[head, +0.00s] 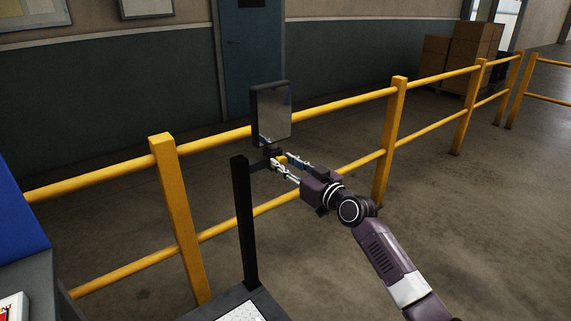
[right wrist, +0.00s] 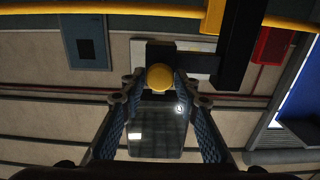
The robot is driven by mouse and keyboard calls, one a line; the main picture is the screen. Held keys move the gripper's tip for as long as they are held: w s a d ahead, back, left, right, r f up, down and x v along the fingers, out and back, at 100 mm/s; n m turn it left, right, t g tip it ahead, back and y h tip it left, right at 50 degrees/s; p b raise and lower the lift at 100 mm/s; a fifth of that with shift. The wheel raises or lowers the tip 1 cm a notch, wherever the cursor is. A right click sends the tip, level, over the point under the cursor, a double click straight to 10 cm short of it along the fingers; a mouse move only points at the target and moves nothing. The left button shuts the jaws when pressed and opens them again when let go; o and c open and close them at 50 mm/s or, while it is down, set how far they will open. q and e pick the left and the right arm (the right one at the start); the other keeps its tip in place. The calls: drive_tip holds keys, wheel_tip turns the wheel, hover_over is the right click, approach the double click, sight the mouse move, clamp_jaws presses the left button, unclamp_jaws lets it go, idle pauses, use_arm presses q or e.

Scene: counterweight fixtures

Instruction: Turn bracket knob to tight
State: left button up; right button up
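A dark flat screen (head: 271,113) sits upright on a small black bracket (head: 258,164) at the top of a black post (head: 245,220). The round yellow bracket knob (right wrist: 160,77) faces the right wrist camera; a small yellow bit of it shows in the head view (head: 281,160). My right gripper (head: 282,164) reaches in from the right and is open. The screen hangs upside down there (right wrist: 156,137). My left gripper is not in view.
A yellow railing (head: 175,215) runs close behind the post and screen. A dark stand base (head: 240,305) is at the bottom. A blue thing (head: 18,215) is at the left edge. Cardboard boxes (head: 470,50) stand far back right. The floor at right is clear.

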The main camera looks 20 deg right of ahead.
drive_tip(key=c, duration=0.6)
drive_tip(key=shift+c, duration=0.2)
